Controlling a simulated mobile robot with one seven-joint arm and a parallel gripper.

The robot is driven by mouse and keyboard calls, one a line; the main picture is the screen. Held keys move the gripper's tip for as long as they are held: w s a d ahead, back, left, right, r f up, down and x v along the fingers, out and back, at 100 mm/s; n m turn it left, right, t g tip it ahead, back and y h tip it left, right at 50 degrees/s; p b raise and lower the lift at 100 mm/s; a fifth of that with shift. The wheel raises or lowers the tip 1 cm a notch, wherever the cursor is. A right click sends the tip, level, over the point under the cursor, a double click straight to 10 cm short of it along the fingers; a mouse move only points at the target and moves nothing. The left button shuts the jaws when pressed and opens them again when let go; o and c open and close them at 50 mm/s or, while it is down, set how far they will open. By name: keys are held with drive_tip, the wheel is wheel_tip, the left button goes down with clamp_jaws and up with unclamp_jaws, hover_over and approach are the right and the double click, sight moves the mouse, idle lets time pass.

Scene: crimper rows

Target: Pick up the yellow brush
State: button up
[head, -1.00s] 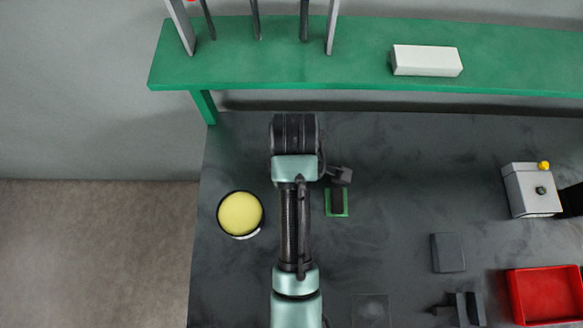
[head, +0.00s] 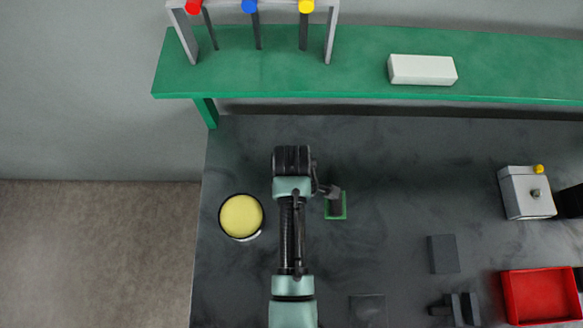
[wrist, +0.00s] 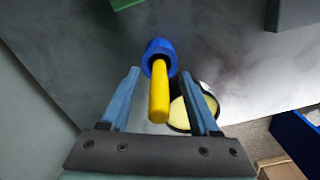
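The yellow brush (wrist: 159,95) shows in the wrist view as a yellow handle pointing towards the camera, with a blue collar or cup (wrist: 158,52) around its far end. I cannot tell whether the blue part belongs to the brush or holds it. My gripper (wrist: 160,76) is open, with one blue-grey finger on each side of the handle and visible gaps to both. In the head view my arm hides the brush and the gripper fingers.
A round pale-yellow-topped container (head: 241,216) stands left of my arm and close by the brush in the wrist view (wrist: 180,113). A green-edged pad (head: 344,212) lies right of my arm. A green shelf (head: 300,75) crosses the back. A red bin (head: 510,300) stands at right.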

clamp_jaws()
idle(0.3)
